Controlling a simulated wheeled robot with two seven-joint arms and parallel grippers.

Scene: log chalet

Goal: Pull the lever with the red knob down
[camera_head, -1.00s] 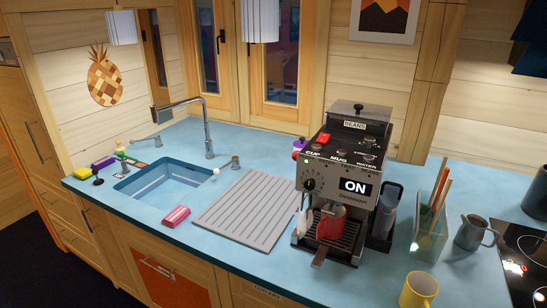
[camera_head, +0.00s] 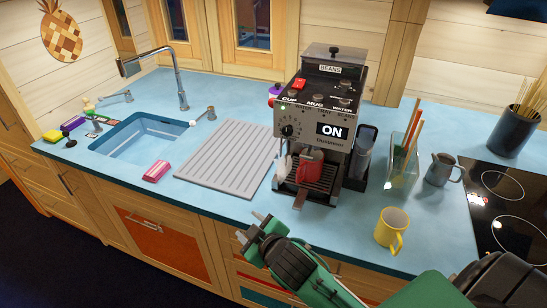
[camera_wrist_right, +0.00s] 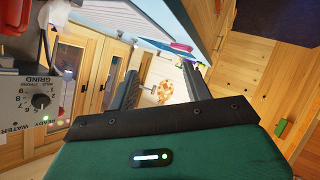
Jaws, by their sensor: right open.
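A small red round knob (camera_head: 271,101) shows at the left side of the coffee machine (camera_head: 321,120), beside a purple part. It is tiny, and I cannot make out its lever arm. The machine's display reads ON, and a red mug (camera_head: 311,166) stands under its spout. My right gripper (camera_head: 252,228) is open and empty, in front of the counter's front edge, lower left of the machine and apart from it. Its spread fingers also show in the right wrist view (camera_wrist_right: 161,72), with part of the machine at the left edge. My left gripper is not in view.
A ribbed drainboard (camera_head: 232,160) and a sink (camera_head: 143,134) lie left of the machine. A glass holder with sticks (camera_head: 403,158), a yellow mug (camera_head: 391,229) and a grey jug (camera_head: 442,170) stand to its right.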

